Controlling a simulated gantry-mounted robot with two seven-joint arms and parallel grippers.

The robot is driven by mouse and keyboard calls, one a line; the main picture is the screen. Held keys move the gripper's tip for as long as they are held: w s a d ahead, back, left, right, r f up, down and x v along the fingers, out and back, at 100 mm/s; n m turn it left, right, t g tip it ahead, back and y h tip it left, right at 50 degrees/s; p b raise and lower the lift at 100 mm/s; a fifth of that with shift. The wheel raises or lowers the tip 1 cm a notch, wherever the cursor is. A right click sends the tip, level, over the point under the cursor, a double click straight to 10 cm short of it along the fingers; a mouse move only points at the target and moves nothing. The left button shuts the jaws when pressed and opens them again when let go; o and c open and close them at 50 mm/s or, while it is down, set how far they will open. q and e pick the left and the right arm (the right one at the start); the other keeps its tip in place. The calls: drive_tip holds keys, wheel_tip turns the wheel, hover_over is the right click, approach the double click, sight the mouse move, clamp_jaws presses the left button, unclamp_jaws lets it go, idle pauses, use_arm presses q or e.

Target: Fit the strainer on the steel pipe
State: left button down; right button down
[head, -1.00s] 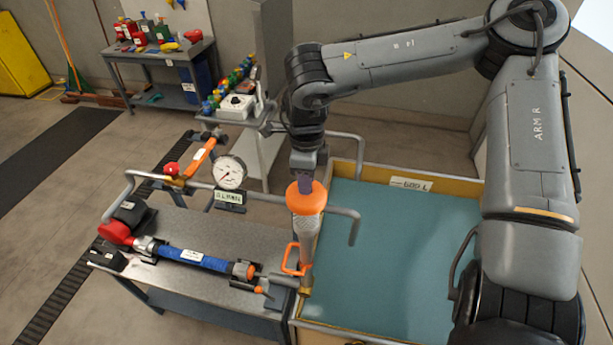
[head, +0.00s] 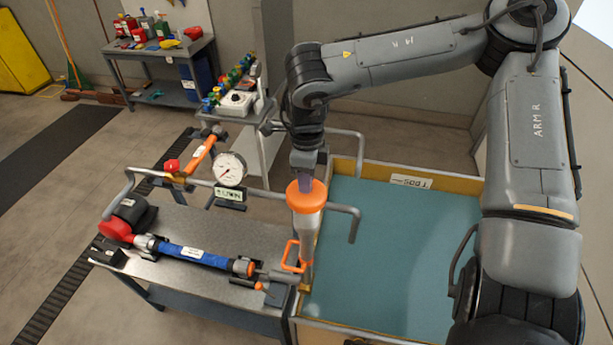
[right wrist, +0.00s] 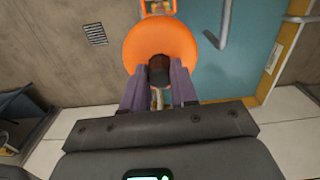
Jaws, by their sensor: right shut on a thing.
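My right gripper (head: 306,178) is shut on the small dark stub at the centre of the strainer's orange cap (head: 306,197). In the right wrist view, the purple fingertips (right wrist: 159,86) press on both sides of this stub, over the orange disc (right wrist: 160,45). The strainer's grey body (head: 308,225) hangs upright below the cap, with an orange loop handle (head: 291,257) at its lower left. A bent grey steel pipe (head: 345,209) passes behind the strainer and turns down on its right. I cannot tell whether they touch. My left gripper is out of view.
A teal-topped bin (head: 405,260) with a yellow rim lies at right. A steel bench (head: 245,245) at left holds a blue hose (head: 205,258). A pressure gauge (head: 230,169) stands near the pipe. Another bent grey pipe (head: 345,133) is behind the arm.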

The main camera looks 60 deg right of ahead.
drive_tip(key=shift+f, duration=0.3)
drive_tip(key=shift+f+b, duration=0.35)
drive_tip(key=shift+b, duration=0.1)
idle(0.4)
drive_tip(key=shift+f+b, duration=0.35)
drive_tip(key=shift+f, duration=0.4)
idle(0.7)
drive_tip(key=shift+f, duration=0.2)
idle(0.4)
drive_tip(key=c, duration=0.8)
unclamp_jaws()
